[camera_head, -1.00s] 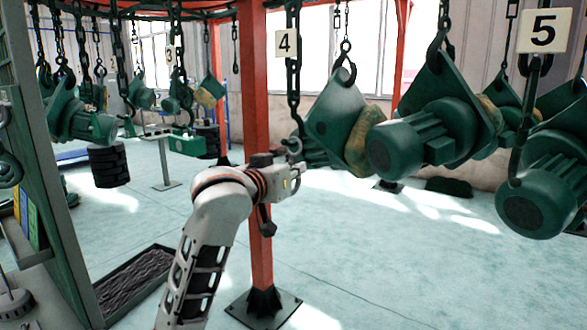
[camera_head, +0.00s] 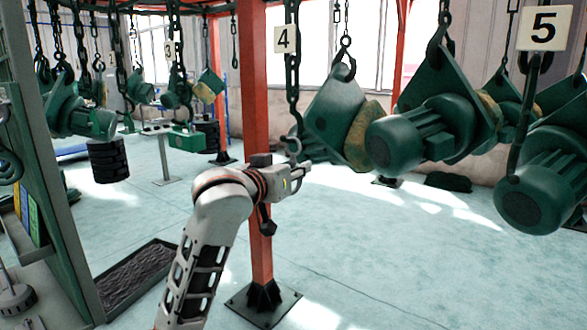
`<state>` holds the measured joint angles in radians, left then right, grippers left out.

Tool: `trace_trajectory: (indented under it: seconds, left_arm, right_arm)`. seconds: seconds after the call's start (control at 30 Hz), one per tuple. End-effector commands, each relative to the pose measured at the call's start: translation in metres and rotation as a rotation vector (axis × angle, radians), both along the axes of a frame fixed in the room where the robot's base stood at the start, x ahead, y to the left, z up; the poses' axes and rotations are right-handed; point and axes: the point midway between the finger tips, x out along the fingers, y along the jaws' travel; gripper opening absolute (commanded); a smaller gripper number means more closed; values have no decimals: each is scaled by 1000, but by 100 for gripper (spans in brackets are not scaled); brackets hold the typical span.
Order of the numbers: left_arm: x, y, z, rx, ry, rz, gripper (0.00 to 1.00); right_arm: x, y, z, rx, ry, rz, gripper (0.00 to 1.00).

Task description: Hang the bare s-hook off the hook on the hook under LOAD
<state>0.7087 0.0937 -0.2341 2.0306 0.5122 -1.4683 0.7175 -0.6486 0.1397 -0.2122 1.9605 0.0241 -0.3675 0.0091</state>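My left gripper (camera_head: 298,177) is at the middle of the view, in front of the red post, with its fingers pointing right. It is too small here to tell whether it is open or shut. A small grey curved hook (camera_head: 293,147) shows just above the fingers, below the chain (camera_head: 293,90) by the 4 sign. I cannot tell whether the gripper touches it or whether it hangs from that chain. No sign reading LOAD can be read, and no bare s-hook can be made out for certain. My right gripper is not in view.
Signs 4 (camera_head: 285,39) and 5 (camera_head: 544,28) hang above. Green motor units (camera_head: 437,130) hang on chains at right, close to my gripper. The red post (camera_head: 258,230) stands right behind my wrist. The floor at lower right is clear.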

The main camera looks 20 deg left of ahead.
Motion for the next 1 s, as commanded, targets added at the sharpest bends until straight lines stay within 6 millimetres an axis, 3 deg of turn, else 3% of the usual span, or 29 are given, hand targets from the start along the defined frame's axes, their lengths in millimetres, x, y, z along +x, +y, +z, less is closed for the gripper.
trace_trajectory:
  seconds: [0.37, 0.8, 1.0]
  left_arm:
    - [-9, 1, 1, -2, 0, -1, 29]
    - [-91, 16, 10, -2, -2, -1, 29]
    - [-112, 20, 13, -1, -1, -1, 29]
  right_arm:
    - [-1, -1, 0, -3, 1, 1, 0]
    - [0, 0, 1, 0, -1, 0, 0]
    - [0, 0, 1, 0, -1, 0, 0]
